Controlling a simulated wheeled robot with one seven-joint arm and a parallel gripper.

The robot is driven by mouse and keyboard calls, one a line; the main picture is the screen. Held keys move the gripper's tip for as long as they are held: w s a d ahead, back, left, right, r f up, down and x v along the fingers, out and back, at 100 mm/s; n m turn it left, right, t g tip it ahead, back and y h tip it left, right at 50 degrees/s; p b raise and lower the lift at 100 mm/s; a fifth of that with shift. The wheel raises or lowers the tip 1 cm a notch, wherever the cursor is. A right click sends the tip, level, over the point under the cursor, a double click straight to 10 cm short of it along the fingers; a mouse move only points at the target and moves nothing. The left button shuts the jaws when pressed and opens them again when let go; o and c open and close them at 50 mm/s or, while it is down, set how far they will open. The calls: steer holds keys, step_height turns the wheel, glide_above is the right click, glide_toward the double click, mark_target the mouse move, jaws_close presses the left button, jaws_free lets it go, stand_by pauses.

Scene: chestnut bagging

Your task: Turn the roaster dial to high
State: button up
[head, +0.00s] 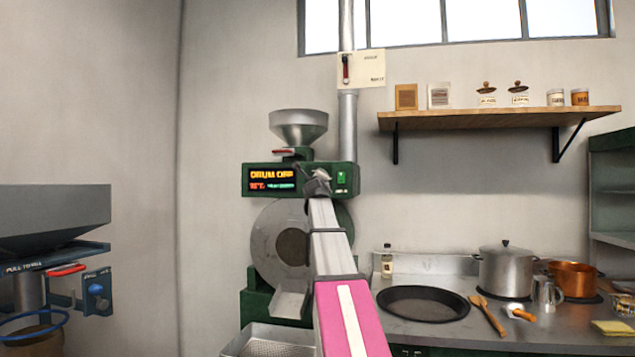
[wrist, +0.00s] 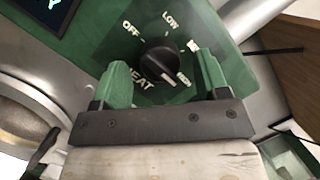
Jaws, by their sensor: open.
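The roaster (head: 258,178) stands against the wall in the head view, with a green body, a lit display and a steel hopper. Its black heat dial (wrist: 158,62) shows in the wrist view on the green panel, with OFF, LOW and other marks around it. The dial's pale pointer line points toward the lower right, at a mark too blurred to read. My gripper (wrist: 160,82) is open, its two green fingers on either side of the dial and apart from it. In the head view my arm hides the dial.
A perforated tray (head: 268,342) lies below the chute. A counter (head: 450,270) with a black pan (head: 423,304) and pots is to the right. A hopper unit (head: 55,215) stands at the left.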

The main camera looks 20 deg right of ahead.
steer(key=v, duration=1)
steer(key=shift+s+a, duration=0.1)
